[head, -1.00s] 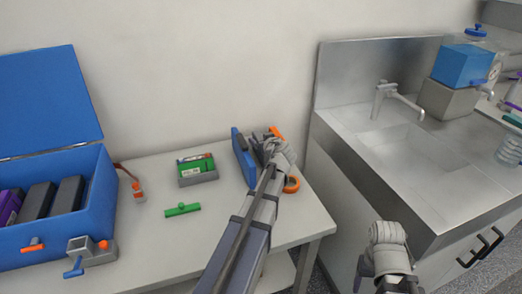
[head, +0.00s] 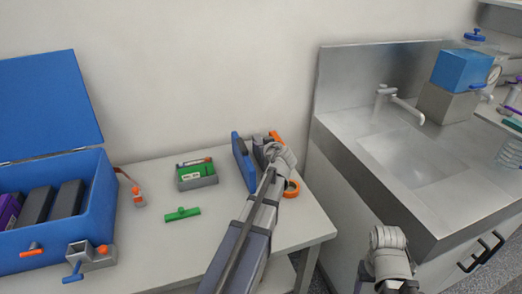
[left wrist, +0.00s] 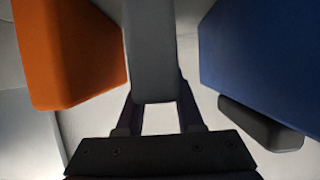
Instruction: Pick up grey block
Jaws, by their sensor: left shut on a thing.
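The grey block (left wrist: 150,50) stands between the two fingers of my left gripper in the left wrist view. The gripper (left wrist: 158,112) is shut on it. In the head view, a sliver of the grey block (head: 258,146) shows at the back right of the table, between a blue thing and an orange one. My left gripper (head: 264,150) is there, partly hidden by its own wrist. My right arm's wrist shows at the lower right of the head view, but I cannot make out its gripper.
The blue block (head: 243,161) stands close left of the grey block, an orange block (head: 276,137) close right. An orange ring (head: 292,188) lies nearby. A green-filled tray (head: 197,180), a green part (head: 182,214) and an open blue case (head: 106,205) are further left. The sink (head: 405,160) is right.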

